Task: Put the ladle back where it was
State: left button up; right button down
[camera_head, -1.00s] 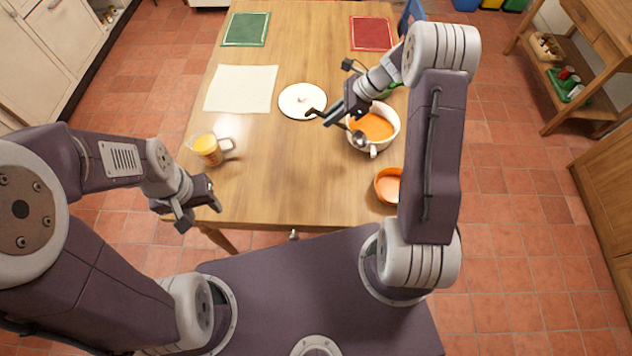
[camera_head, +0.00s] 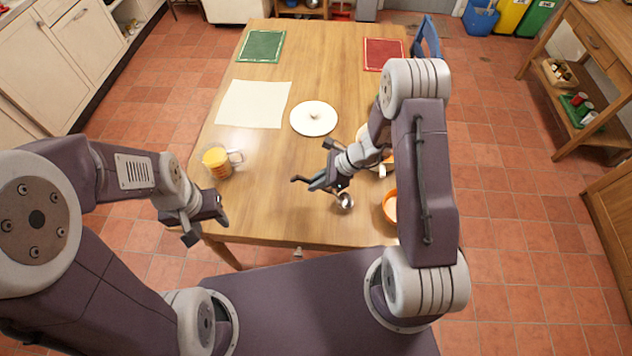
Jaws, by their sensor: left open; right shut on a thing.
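My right gripper (camera_head: 322,182) is shut on the ladle, holding it by its dark handle. The ladle's metal bowl (camera_head: 345,201) hangs over the table, in front of the pot and left of the orange bowl (camera_head: 390,206). I cannot tell whether it touches the table. The white pot (camera_head: 388,160) is mostly hidden behind my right arm. Its white lid (camera_head: 314,118) lies on the table to the left. My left gripper (camera_head: 207,225) is open and empty, off the table's front left edge.
A measuring jug (camera_head: 217,162) with orange contents stands near the table's left edge. A cream cloth (camera_head: 253,104), a green mat (camera_head: 261,46) and a red mat (camera_head: 384,54) lie farther back. The table's front middle is clear.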

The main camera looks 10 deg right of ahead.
jog(key=shift+f, duration=0.1)
jog(key=shift+f+b, duration=0.15)
jog(key=shift+b, duration=0.15)
jog(key=c, duration=1.5)
grip_release()
jog(key=shift+o, duration=0.2)
jog(key=shift+d+r+p, duration=0.15)
jog(key=shift+r+p, duration=0.2)
jog(key=shift+r, duration=0.25)
jog(key=v, duration=1.1)
jog(key=s+d+r+n+h, duration=0.1)
jog(key=s+r+n+h, duration=0.1)
jog(key=s+n, duration=0.4)
jog(key=s+r+n+h, duration=0.3)
jog(key=s+n, duration=0.3)
jog(key=n, duration=0.9)
jog(key=shift+d+r+g+h+p, duration=0.15)
jog(key=shift+d+g+h+p, duration=0.25)
jog(key=shift+h, duration=0.5)
